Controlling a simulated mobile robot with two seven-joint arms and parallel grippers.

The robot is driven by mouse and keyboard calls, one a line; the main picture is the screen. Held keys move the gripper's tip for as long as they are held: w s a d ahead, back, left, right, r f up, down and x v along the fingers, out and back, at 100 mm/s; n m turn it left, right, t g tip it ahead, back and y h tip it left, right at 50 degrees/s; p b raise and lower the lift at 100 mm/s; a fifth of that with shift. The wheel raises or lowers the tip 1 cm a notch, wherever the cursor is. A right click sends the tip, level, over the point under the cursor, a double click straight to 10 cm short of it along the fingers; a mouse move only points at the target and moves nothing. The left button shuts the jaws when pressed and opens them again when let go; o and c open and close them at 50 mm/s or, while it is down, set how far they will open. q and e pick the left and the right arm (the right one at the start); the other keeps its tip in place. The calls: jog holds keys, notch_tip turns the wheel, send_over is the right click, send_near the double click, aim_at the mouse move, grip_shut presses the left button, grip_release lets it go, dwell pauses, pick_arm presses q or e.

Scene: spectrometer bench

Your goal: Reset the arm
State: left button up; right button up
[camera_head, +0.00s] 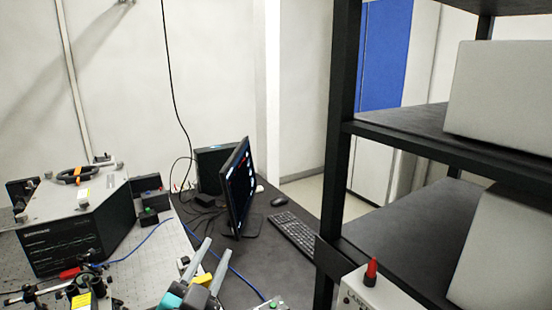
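My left gripper (218,247) shows at the bottom centre, with two long grey fingers pointing up and slightly right. The fingers stand apart with a gap between them, and I see nothing held there. Teal and dark parts lie at their base, near the lower edge of the picture. The rest of the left arm is hard to make out. My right gripper is not in view.
A dark-fronted instrument (75,240) stands on the optical bench at left, with small optics before it. A monitor (238,186) and keyboard (296,234) are on the dark desk behind. A black shelf rack (338,130) and a box with a red knob (371,270) are at right.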

pick_arm(q)
jog(key=s+a+f+n+g+y, duration=0.25)
jog(key=s+f+g, duration=0.2)
jog(key=f, duration=0.35)
jog(key=s+a+f+n+g+y, duration=0.2)
jog(key=s+a+f+n+g, duration=0.2)
jog(key=s+f, duration=0.25)
jog(key=s+d+f+g+h, duration=0.1)
jog(key=s+f+g, duration=0.3)
jog(key=s, duration=0.3)
jog(key=s+d+f+g, duration=0.1)
jog(key=s+f+g, duration=0.25)
jog(key=s, duration=0.45)
notch_tip(320, 180, down, 29)
jog(key=s+g+b, duration=0.1)
jog(key=b, duration=0.6)
jog(key=s+a+f+b, duration=0.1)
jog(key=s+f+b, duration=0.1)
jog(key=s+f, duration=0.6)
jog(key=s+a+f+g+b, duration=0.1)
jog(key=s+a+f+b, duration=0.1)
jog(key=s+f, duration=0.6)
notch_tip(320, 180, down, 4)
jog(key=shift+b, duration=0.8)
